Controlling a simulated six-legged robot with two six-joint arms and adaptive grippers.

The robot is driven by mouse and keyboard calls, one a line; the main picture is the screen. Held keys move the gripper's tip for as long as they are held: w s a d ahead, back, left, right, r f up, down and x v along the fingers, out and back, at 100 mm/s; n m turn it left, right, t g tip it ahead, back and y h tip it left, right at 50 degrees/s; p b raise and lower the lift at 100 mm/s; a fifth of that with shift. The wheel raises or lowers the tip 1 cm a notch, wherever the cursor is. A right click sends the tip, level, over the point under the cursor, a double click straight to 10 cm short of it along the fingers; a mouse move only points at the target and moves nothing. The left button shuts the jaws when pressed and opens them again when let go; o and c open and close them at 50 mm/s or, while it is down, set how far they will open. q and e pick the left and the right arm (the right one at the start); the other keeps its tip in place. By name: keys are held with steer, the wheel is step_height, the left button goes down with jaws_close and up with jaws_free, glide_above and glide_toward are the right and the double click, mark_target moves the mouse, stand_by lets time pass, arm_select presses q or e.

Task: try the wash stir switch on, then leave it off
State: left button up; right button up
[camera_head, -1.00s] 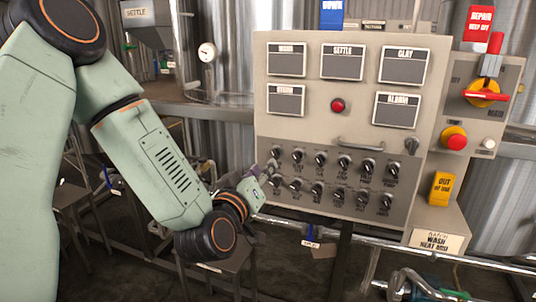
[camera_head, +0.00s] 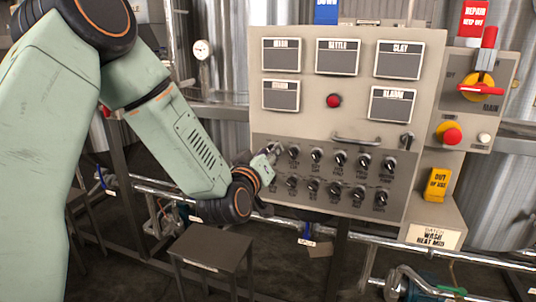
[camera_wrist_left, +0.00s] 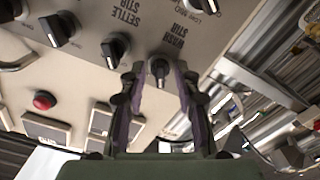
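The wash stir switch (camera_wrist_left: 160,69) is a dark round knob with its label upside down above it in the left wrist view. My left gripper (camera_wrist_left: 160,78) has its two fingers apart, one on each side of this knob. I see a gap between knob and fingers and cannot tell whether either touches. In the head view, the left gripper (camera_head: 273,151) is at the left end of the upper switch row and largely covers the switch there. The switch's setting is not readable. The wash display (camera_head: 281,57) is grey. My right gripper is not in view.
The settle stir switch (camera_wrist_left: 116,48) is close beside the left gripper. More black knobs (camera_head: 340,159) fill two rows. A bar handle (camera_head: 357,140), a red lamp (camera_head: 333,101), a red stop button (camera_head: 452,136) and a red main switch (camera_head: 481,88) are further right. A small stool (camera_head: 213,248) stands below.

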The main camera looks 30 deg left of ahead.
arm_select(q)
jaws_close()
steer(key=shift+n, duration=0.3)
stand_by(0.3)
jaws_free()
steer(key=v, duration=0.7)
steer(key=shift+s, duration=0.3)
